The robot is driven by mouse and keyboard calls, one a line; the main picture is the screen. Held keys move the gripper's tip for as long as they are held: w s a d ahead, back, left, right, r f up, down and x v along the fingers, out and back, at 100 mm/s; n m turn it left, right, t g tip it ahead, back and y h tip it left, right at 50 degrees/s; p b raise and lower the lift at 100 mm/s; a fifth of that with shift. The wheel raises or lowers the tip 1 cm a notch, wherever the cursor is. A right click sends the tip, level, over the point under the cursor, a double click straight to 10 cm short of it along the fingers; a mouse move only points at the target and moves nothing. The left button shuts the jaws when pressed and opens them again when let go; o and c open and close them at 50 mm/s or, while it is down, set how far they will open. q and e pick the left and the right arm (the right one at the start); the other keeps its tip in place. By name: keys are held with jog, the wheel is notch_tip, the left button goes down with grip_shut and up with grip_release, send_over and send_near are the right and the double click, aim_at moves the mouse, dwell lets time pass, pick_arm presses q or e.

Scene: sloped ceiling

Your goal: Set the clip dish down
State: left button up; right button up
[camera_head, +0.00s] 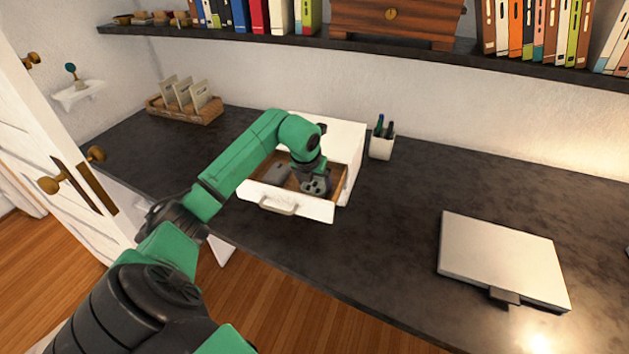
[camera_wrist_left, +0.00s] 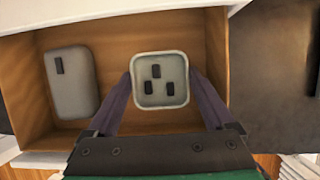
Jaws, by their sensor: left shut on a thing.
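The clip dish (camera_wrist_left: 160,62) is a small pale grey-green square dish with rounded corners and 3 black clips in it. My left gripper (camera_wrist_left: 163,88) has its two fingers shut on opposite sides of the dish. In the head view the dish (camera_head: 316,186) shows under my left gripper (camera_head: 312,178), inside the open drawer (camera_head: 310,207) of a small white drawer box. The dish looks level. I cannot tell whether it touches the wooden drawer floor (camera_wrist_left: 115,50). My right gripper is not in view.
A grey rounded object (camera_wrist_left: 71,82) with a black mark lies in the drawer left of the dish. A pen cup (camera_head: 382,143) stands right of the drawer box (camera_head: 342,140). A closed laptop (camera_head: 502,257) lies farther right. The dark desk (camera_head: 400,215) between is clear.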

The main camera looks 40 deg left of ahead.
pick_arm(q)
jog(key=shift+f, duration=0.1)
jog(key=o, duration=1.2)
jog(key=b+v, duration=0.1)
jog(key=v, duration=1.1)
jog(key=shift+d+b, duration=0.1)
jog(key=shift+b, duration=0.3)
